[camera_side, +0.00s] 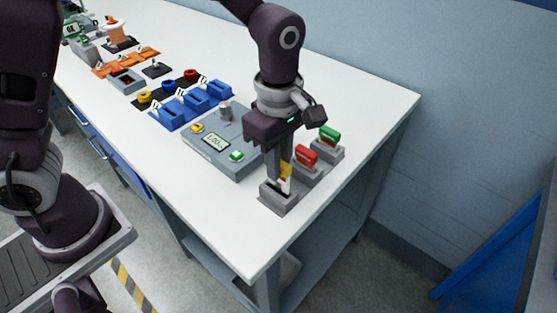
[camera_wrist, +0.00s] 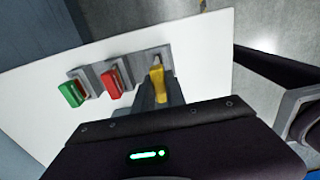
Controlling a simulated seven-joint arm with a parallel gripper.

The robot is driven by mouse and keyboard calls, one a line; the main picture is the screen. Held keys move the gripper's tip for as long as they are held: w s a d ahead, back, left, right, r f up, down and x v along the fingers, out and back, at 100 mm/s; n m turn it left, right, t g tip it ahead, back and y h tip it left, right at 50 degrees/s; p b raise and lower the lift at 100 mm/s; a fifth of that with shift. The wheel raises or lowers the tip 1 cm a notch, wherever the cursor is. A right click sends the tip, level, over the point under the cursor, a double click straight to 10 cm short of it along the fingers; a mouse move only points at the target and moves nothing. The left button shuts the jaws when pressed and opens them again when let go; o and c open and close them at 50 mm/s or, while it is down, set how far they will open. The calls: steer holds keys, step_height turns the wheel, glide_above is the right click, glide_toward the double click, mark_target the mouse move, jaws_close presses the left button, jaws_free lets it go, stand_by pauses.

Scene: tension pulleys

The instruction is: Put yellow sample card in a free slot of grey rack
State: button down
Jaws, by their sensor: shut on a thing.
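The yellow sample card (camera_side: 286,171) has a yellow top and a pale lower part. It is held between the fingers of my gripper (camera_side: 282,166), right at the front block of the grey rack (camera_side: 277,203). The card's lower end meets the top of that block; how deep it sits in the slot cannot be told. The wrist view shows the yellow card (camera_wrist: 157,80) in front of the rack's end block (camera_wrist: 148,57). A red card (camera_side: 306,156) stands in the middle block and a green card (camera_side: 329,133) in the far block.
A grey device with a small display (camera_side: 216,142) lies just left of the rack. Blue holders (camera_side: 192,103) and other small items stand farther back on the white table (camera_side: 160,165). The table's front edge is close to the rack.

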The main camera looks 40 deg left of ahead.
mark_target(279, 188)
steer(key=shift+f, duration=1.7)
stand_by(0.7)
steer(key=c, duration=1)
jaws_free()
steer(key=shift+o, duration=0.2)
steer(key=shift+r, duration=3.95)
steer(key=shift+r, duration=0.1)
